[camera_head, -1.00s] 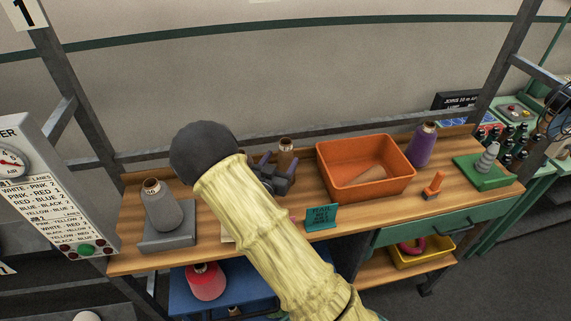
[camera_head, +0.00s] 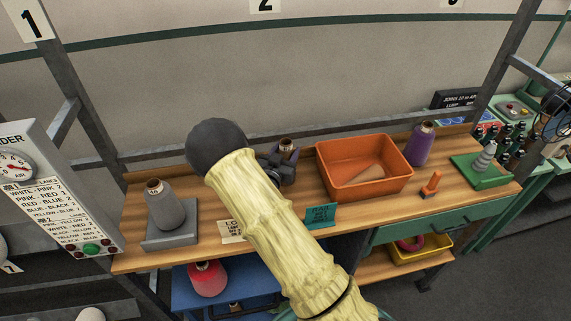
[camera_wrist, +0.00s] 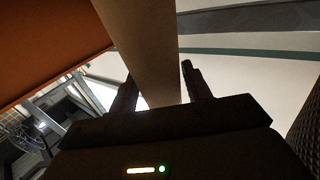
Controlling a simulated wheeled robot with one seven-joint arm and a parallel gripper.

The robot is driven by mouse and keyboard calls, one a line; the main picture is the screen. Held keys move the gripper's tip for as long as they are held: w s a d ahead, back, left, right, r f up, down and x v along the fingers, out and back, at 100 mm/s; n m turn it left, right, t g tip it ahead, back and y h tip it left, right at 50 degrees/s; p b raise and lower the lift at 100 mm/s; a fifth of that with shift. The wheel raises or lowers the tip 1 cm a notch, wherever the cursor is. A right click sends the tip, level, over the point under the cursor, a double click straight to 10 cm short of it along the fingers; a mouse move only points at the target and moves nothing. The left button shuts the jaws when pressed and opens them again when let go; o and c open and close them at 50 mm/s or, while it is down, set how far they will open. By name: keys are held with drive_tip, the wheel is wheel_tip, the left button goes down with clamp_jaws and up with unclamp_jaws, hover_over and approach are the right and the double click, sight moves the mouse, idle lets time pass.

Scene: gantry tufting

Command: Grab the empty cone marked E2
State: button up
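A brown empty cone (camera_head: 286,146) stands upright on the wooden bench, left of the orange bin, partly hidden by my gripper. No E2 mark is readable on it. My gripper (camera_head: 287,162) is at this cone, its fingers reaching around it. In the wrist view a tan cone body (camera_wrist: 148,45) runs between the two fingers of my gripper (camera_wrist: 160,85). Narrow gaps show beside it, so the fingers look open.
The orange bin (camera_head: 330,181) stands close right of my gripper. A grey yarn cone (camera_head: 164,205) on a grey stand is at left, a purple cone (camera_head: 420,145) at right.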

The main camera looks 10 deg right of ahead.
drive_tip(key=c, duration=0.8)
